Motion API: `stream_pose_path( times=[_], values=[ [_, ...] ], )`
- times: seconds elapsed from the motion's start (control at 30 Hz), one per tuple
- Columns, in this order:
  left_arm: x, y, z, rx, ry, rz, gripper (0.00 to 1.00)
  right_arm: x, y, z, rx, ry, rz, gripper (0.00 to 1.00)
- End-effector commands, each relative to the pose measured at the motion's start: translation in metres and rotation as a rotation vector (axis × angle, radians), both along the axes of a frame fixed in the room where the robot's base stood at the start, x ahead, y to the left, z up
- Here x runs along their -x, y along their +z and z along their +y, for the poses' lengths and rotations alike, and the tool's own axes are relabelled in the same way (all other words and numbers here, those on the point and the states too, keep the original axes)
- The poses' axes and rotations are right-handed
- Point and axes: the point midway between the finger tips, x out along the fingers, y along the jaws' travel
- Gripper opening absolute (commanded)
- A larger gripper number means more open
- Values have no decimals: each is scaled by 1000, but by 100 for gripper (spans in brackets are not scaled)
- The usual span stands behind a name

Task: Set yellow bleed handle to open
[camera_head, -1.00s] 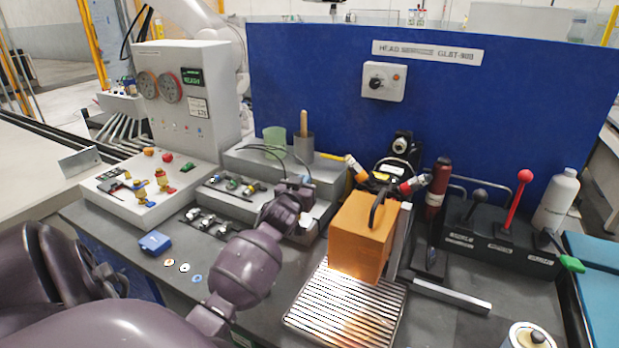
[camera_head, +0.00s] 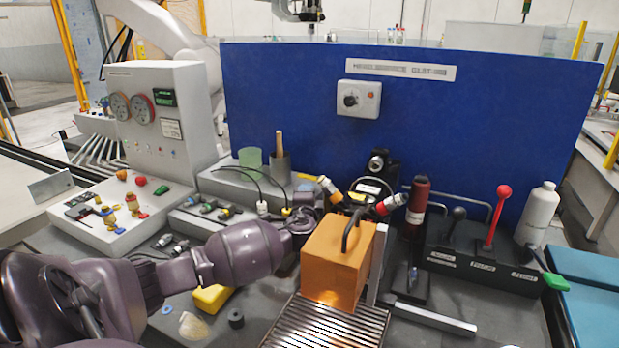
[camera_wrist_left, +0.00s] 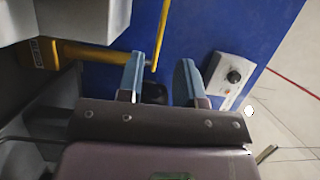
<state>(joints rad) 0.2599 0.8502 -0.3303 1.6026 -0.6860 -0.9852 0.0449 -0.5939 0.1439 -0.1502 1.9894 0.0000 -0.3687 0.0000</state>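A yellow handle bar (camera_wrist_left: 105,53) shows in the left wrist view. It runs right from a yellow block and ends at a thin upright yellow rod between the finger lines. My left gripper (camera_wrist_left: 160,80) is open there, one blue-grey finger on each side of the rod's lower end; I cannot tell whether they touch it. In the head view my left gripper (camera_head: 302,215) is beside the grey riser, left of and partly behind the orange box. A short piece of yellow (camera_head: 308,177) shows just above it. Its fingertips are hard to make out. My right gripper is not in view.
The orange box (camera_head: 335,262) with a black handle stands close right of my left gripper, on a slatted grate (camera_head: 325,325). The blue panel (camera_head: 270,90) rises behind. A red lever (camera_head: 495,220) stands to the right. A yellow block (camera_head: 212,298) lies below my forearm.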

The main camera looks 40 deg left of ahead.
Motion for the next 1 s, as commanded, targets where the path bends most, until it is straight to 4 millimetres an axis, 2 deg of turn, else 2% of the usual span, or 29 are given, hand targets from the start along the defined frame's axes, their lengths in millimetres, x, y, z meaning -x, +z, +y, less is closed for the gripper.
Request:
stream_pose_path(
  times=[0.1, 0.27, 0.7, 1.0],
  values=[
    [3, 2, 5, -38, 34, 23, 33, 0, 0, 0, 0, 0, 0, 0],
    [-5, 1, 11, -44, 34, 29, 33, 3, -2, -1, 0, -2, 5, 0],
    [-53, 1, 51, -40, 33, 27, 33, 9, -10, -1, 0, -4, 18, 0],
    [-75, 1, 70, -39, 33, 28, 33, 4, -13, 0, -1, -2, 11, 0]
  ],
)
